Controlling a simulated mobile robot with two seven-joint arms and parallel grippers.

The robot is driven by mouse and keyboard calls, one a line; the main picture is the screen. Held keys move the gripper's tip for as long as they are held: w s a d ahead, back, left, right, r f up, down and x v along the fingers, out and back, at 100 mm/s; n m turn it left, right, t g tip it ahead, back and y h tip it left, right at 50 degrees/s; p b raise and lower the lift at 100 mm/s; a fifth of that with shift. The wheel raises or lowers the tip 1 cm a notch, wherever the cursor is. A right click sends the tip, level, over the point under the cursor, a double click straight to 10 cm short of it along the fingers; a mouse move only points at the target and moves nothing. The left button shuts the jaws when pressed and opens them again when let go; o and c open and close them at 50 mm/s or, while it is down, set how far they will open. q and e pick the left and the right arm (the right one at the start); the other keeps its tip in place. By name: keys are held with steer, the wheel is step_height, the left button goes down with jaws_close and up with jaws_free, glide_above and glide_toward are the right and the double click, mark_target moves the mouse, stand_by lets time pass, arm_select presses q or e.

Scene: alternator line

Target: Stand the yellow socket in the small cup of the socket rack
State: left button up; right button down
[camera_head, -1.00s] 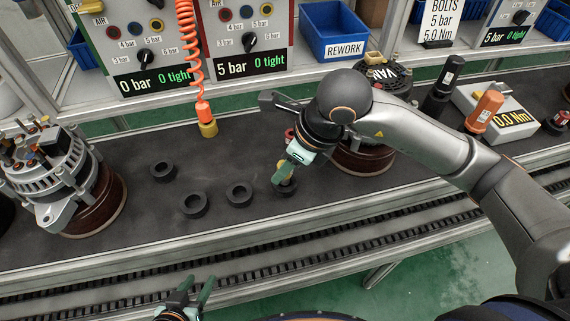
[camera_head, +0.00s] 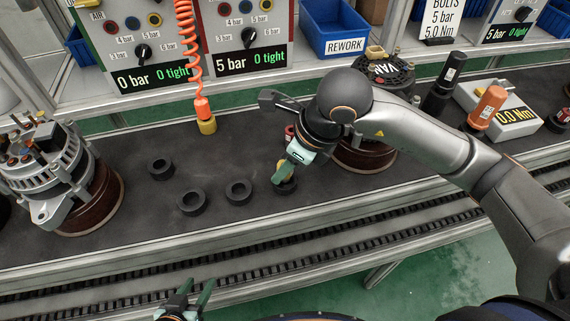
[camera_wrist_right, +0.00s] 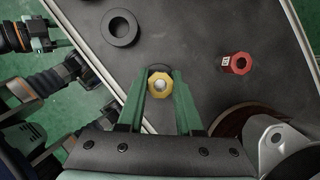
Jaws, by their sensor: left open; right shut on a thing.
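My right gripper (camera_head: 284,174) is shut on the yellow socket (camera_wrist_right: 160,84), which shows between its fingertips in the right wrist view. The socket is over or at a dark ring-shaped cup (camera_head: 287,187) of the rack. The cup is partly hidden by the fingers, and I cannot tell whether the socket's lower end is inside it. Three other black cups stand to the left: the nearest (camera_head: 238,192), a wider one (camera_head: 193,203) and a far one (camera_head: 161,169). My left gripper (camera_head: 197,290) is open and empty at the bottom edge, in front of the bench.
A red socket (camera_wrist_right: 236,63) stands beyond my right gripper. An alternator (camera_head: 45,165) on a brown base is at the left; another (camera_head: 385,72) is behind my right arm. An orange coiled hose (camera_head: 203,105) hangs at the back. Dark bench surface lies free around the left cups.

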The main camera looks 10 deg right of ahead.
stand_by(0.3)
steer(key=shift+f, duration=0.25)
steer(key=shift+f+b, duration=0.1)
steer(key=shift+b, duration=0.2)
steer(key=c, duration=0.5)
jaws_free()
